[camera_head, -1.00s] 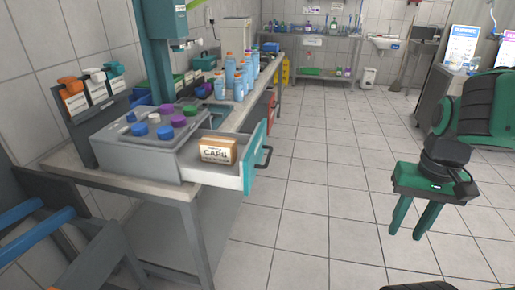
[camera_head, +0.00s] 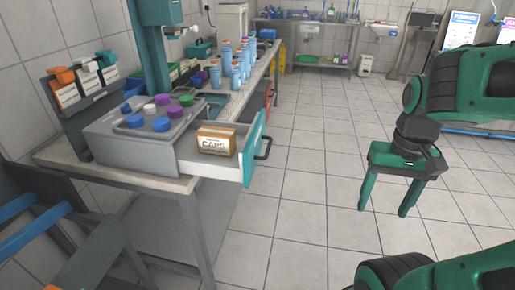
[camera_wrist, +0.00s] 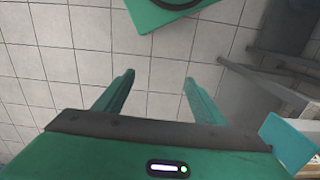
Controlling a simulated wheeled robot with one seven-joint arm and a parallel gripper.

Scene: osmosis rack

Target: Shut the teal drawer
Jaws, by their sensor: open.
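The teal drawer (camera_head: 252,150) stands pulled out of the workbench in the head view. It has a teal front with a dark handle (camera_head: 264,148) and white sides. A cardboard box labelled CAPS (camera_head: 216,141) sits in it. My gripper (camera_head: 382,212) is green, open and empty, pointing down over the floor to the right of the drawer and clearly apart from it. In the wrist view my gripper (camera_wrist: 158,82) has its fingers spread with only floor tiles between them. A teal panel at the lower right there (camera_wrist: 288,142) looks like the drawer front.
The workbench (camera_head: 190,185) carries a grey block with coloured caps (camera_head: 150,120), blue bottles (camera_head: 236,70) and a teal press column (camera_head: 150,50). A dark frame with blue bars (camera_head: 25,218) stands at the left. The floor between drawer and gripper is clear.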

